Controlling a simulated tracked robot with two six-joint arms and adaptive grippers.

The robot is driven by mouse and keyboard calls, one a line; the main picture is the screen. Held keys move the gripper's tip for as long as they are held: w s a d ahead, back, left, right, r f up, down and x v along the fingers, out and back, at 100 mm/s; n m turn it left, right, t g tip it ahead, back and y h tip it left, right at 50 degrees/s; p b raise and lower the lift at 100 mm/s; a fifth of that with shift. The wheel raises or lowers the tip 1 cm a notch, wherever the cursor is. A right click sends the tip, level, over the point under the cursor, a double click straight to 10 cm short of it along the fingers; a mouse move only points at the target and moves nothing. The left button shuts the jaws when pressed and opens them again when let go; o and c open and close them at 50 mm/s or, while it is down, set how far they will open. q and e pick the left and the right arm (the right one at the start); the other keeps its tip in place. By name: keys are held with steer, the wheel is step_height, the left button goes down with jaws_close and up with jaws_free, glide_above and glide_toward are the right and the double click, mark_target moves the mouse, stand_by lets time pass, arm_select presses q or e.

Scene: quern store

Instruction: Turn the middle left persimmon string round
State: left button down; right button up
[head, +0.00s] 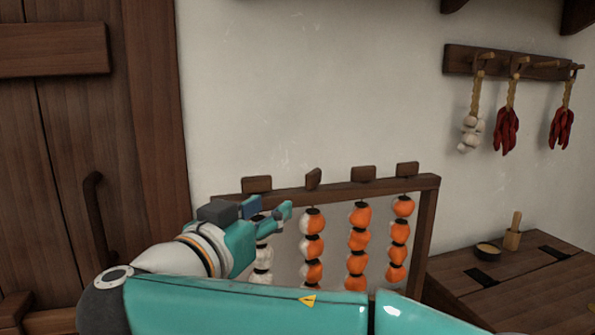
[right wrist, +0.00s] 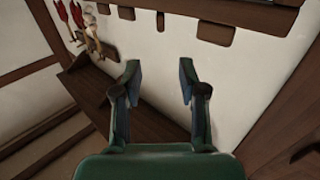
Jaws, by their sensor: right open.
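A wooden rack (head: 428,215) holds several hanging persimmon strings, each under a wooden tab. The middle left persimmon string (head: 312,248) shows part orange and part whitish faces; its tab (head: 313,179) is turned nearly edge-on. The leftmost string (head: 263,260) looks whitish and is partly hidden by my arm. The two right strings (head: 358,240) (head: 399,235) look mostly orange. My right gripper (head: 270,210) is in front of the rack's left part, left of the middle left string. In the right wrist view its fingers (right wrist: 160,80) are apart with nothing between them. My left gripper is out of view.
A peg rail (head: 460,60) with garlic and red chillies hangs on the wall at upper right. A wooden bench (head: 500,285) with a small bowl (head: 488,250) stands at right. A wooden door (head: 80,140) is at left. The wall above the rack is clear.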

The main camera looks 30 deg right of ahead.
mark_target(307, 179)
steer(key=p+x, duration=0.5)
steer(key=x, duration=1.1)
steer(key=shift+w+r+p, duration=0.1)
steer(key=shift+w+p, duration=0.05)
steer(key=shift+p, duration=0.25)
steer(key=shift+w+d, duration=0.25)
steer(key=shift+d, duration=0.2)
